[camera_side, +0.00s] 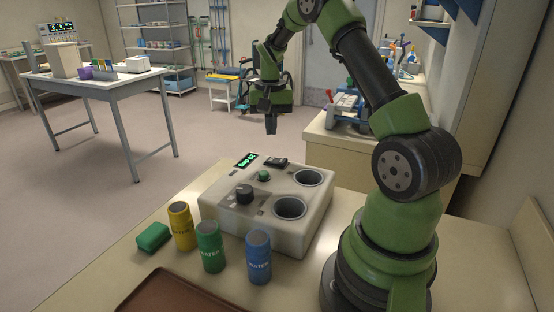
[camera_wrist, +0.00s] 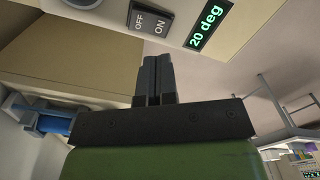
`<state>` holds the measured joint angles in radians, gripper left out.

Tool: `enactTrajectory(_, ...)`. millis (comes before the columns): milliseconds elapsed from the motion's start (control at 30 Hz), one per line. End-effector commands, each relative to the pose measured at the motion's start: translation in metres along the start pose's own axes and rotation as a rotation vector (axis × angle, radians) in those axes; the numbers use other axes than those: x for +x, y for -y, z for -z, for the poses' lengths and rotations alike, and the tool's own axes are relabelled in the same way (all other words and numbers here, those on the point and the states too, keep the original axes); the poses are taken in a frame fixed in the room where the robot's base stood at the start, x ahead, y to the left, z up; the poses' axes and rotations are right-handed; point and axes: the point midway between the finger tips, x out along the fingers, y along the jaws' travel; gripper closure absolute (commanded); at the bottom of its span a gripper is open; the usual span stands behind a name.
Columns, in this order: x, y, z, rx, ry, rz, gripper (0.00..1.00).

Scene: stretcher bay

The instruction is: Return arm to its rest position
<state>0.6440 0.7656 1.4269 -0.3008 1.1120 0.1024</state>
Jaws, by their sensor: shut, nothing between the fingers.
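My gripper (camera_side: 270,125) hangs in the air above and behind the beige control box (camera_side: 265,222) in the side view, pointing down and touching nothing. In the wrist view its two dark fingers (camera_wrist: 155,68) are together with nothing between them. The arm is raised and bent over from its base at the right of the table. The box has a black rocker switch (camera_side: 276,162), a green display (camera_side: 245,160), a green button, a black knob and two round wells that look empty. In the wrist view the display (camera_wrist: 205,26) reads "20 deg" beside the OFF/ON switch (camera_wrist: 151,17).
Yellow (camera_side: 181,226), green (camera_side: 210,246) and blue (camera_side: 258,256) cans stand in front of the box. A green block (camera_side: 153,237) lies left of them. A brown tray (camera_side: 180,294) is at the front edge. A side counter (camera_side: 345,150) with a rack stands behind the arm.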

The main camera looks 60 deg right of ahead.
Motion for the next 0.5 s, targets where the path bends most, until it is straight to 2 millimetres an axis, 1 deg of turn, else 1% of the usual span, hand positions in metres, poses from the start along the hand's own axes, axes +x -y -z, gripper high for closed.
enactTrajectory(267,-0.001,0.0,0.0,-0.002,-0.001,0.0,1.0)
enactTrajectory(333,-0.006,0.003,-0.003,-0.011,-0.008,0.006,1.0)
enactTrajectory(367,-0.011,0.005,-0.005,-0.019,-0.015,0.012,1.0)
enactTrajectory(433,-0.027,0.014,-0.015,-0.05,-0.038,0.029,1.0)
enactTrajectory(467,-0.036,0.018,-0.022,-0.067,-0.05,0.04,1.0)
enactTrajectory(500,-0.049,0.024,-0.032,-0.093,-0.069,0.059,1.0)
